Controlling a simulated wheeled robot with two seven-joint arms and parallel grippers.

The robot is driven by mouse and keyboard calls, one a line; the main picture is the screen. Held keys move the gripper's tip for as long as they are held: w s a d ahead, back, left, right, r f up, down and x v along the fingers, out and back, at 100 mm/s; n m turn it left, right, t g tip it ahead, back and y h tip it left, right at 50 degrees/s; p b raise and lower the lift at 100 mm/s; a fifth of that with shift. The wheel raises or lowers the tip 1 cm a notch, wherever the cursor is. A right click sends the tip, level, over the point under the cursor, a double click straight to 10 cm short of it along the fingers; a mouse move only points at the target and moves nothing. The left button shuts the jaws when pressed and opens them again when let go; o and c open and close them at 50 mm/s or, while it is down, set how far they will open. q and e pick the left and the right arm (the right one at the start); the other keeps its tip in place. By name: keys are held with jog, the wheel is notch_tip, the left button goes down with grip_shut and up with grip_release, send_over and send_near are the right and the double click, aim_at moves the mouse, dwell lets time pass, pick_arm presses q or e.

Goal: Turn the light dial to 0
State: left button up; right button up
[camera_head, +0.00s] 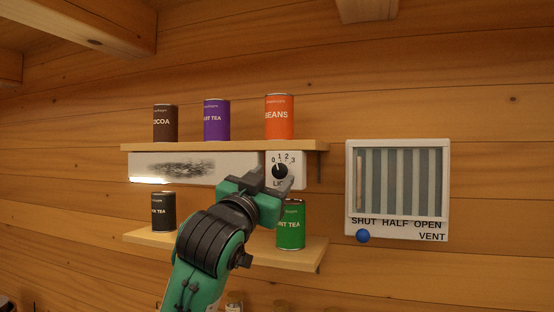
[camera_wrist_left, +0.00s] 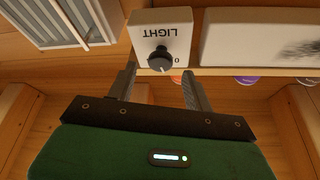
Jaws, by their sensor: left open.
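The light dial (camera_head: 280,171) is a round black knob on a white panel (camera_head: 272,184), with the marks 0, 1, 2 and 3 around its top. It also shows, upside down, in the left wrist view (camera_wrist_left: 161,59), with the 0 mark near its lower right. The pointer is too small to read for certain. My left gripper (camera_head: 277,184) is open and empty just in front of the panel. Its fingers (camera_wrist_left: 159,85) stand on either side of the knob's position, apart from it. The gripper hides the lower panel in the head view. My right gripper is out of view.
A long white lamp box (camera_head: 220,168) with a bright glow at its left end adjoins the panel. Cans stand on the upper shelf (camera_head: 180,147) and lower shelf (camera_head: 150,236); a green can (camera_head: 291,232) is close beside my gripper. A vent (camera_head: 440,180) hangs at right.

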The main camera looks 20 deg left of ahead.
aim_at(279, 171)
pick_arm(q)
jog(key=shift+p+x, duration=0.65)
jog(key=shift+x, duration=1)
jog(key=shift+c, duration=0.6)
jog(key=c, duration=0.9)
jog(key=shift+o, duration=0.2)
jog(key=shift+d+f+n+y+b, duration=0.1)
jog(key=shift+n+y+b, duration=0.5)
jog(key=shift+n, duration=0.45)
jog(key=shift+f+n+y+b, duration=0.1)
jog(key=shift+n+y+b, duration=0.3)
jog(key=shift+n+b, duration=0.45)
jog(key=shift+r+n+y+b, duration=0.1)
jog(key=shift+n+y+b, duration=0.2)
jog(key=shift+n+y, duration=0.65)
jog(key=shift+r+n+y+b, duration=0.1)
jog(key=shift+n+y+b, duration=0.3)
jog(key=shift+n, duration=1.35)
